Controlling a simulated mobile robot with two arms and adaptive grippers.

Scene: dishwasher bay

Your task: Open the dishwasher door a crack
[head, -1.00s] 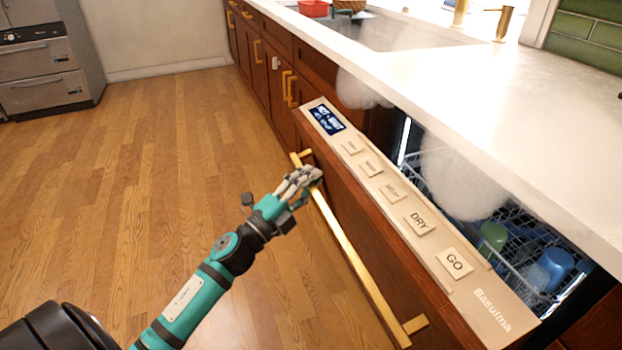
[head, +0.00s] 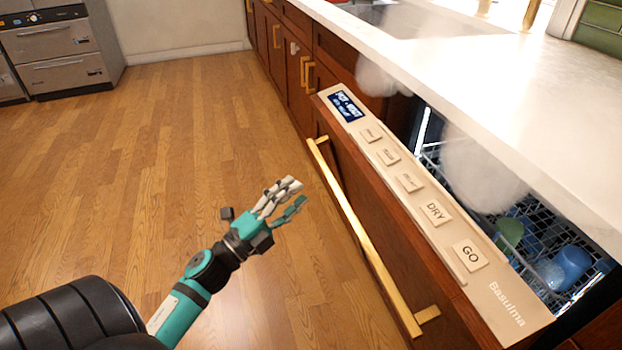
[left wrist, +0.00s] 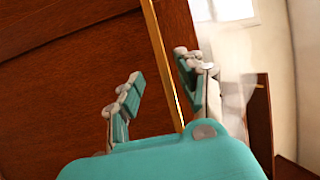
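The dishwasher door (head: 400,240) is tilted partly open at the top, with a gap behind its control panel (head: 420,200) where the rack shows. Its long gold handle (head: 365,240) runs along the front. My left gripper (head: 296,192) is open and empty, to the left of the handle and apart from it in the head view. In the left wrist view, the handle (left wrist: 163,65) passes between the two spread fingers (left wrist: 160,85) in the picture, beyond them. My right gripper is not in view.
White steam (head: 478,175) rises from the gap under the counter (head: 520,110). The rack (head: 535,240) holds a blue cup (head: 572,266) and a green one (head: 509,231). The wooden floor (head: 170,150) on the left is clear.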

